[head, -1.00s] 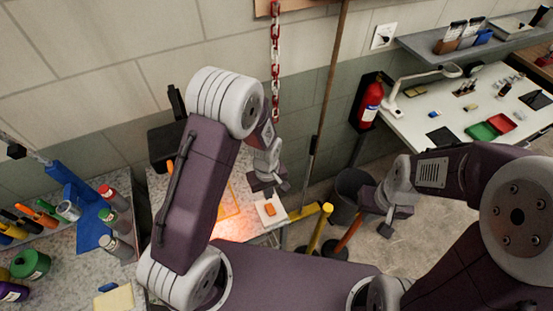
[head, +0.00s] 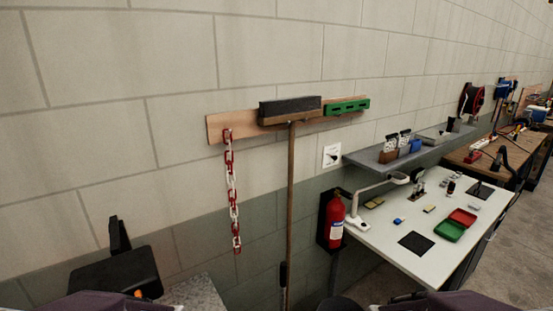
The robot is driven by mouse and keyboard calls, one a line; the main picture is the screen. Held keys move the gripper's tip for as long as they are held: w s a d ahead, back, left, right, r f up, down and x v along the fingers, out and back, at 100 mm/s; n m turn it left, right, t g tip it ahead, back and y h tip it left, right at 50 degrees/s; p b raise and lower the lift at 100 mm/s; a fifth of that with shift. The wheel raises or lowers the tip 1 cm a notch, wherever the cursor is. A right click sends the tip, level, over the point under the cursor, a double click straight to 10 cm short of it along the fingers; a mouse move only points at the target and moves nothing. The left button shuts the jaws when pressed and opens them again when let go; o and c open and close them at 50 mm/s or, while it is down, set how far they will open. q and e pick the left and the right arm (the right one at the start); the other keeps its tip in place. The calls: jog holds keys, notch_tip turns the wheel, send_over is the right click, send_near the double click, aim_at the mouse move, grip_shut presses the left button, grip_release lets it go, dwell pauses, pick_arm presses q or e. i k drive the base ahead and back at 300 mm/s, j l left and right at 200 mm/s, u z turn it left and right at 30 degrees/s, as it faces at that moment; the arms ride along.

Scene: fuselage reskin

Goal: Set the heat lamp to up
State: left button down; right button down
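A black boxy fixture (head: 118,278) with an upright black piece stands at the lower left, beside a speckled bench top. It may be the heat lamp, but I cannot tell for sure, nor how it is set. A small orange spot shows at its lower edge. Neither of my grippers is in view. Only the purple tops of my arms show along the bottom edge.
A red-and-white chain (head: 233,190) and a broom (head: 291,200) hang from a wooden wall rail (head: 217,128). A fire extinguisher (head: 335,222) hangs beside a white table (head: 392,270) with a white desk lamp (head: 370,192) and small trays.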

aim_at(134, 272)
jog(key=j+u, duration=0.15)
jog(key=u, duration=0.25)
jog(key=j+u, duration=0.1)
jog(key=u, duration=0.25)
jog(key=j+u, duration=0.15)
jog(key=u, duration=0.25)
